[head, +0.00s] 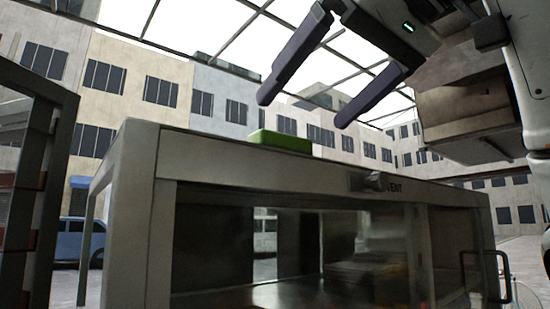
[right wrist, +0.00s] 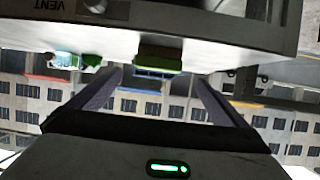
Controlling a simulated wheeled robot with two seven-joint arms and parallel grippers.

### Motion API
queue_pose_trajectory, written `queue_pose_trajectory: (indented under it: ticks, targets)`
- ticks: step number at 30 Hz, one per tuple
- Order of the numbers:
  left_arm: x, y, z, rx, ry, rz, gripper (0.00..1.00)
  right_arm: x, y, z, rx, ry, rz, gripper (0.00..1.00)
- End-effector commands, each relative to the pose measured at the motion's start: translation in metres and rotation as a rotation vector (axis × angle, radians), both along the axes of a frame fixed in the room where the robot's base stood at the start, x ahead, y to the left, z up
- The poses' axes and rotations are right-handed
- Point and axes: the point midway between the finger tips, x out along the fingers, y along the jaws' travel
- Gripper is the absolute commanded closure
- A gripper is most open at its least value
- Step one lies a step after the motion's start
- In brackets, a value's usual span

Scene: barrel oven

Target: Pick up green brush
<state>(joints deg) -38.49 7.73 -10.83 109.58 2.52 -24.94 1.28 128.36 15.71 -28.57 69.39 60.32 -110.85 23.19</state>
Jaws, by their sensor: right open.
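The green brush (head: 280,141) lies on top of the barrel oven (head: 230,158), near its front edge; only its flat green side shows. It also shows in the upside-down right wrist view (right wrist: 158,58). My right gripper (head: 303,110) is open and empty, coming in from the upper right, with its two dark fingers apart above the brush. In the right wrist view the brush appears between the fingertips of the gripper (right wrist: 158,78), beyond them and apart from them. My left gripper is not in view.
The oven front has glass panels, a vent knob (head: 374,180) and a door handle (head: 484,276). In the right wrist view a small green thing (right wrist: 92,61) and a pale teal thing (right wrist: 64,58) stand beside the brush. A dark metal rack (head: 38,180) stands at left.

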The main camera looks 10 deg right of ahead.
Motion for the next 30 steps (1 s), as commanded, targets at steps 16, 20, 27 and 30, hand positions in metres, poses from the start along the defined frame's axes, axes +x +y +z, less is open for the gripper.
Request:
queue_pose_trajectory:
  ticks: [16,20,27,30]
  targets:
    - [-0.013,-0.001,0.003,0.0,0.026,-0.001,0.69,0.059,0.021,-0.033,-0.002,0.003,-0.001,0.03]
    - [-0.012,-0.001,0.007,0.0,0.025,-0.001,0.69,0.074,0.027,-0.043,-0.002,0.003,0.0,0.03]
    - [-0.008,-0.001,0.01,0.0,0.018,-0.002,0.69,0.084,0.032,-0.047,-0.001,0.001,0.0,0.03]
    - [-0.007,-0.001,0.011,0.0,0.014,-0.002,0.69,0.084,0.032,-0.048,-0.001,0.0,0.0,0.03]
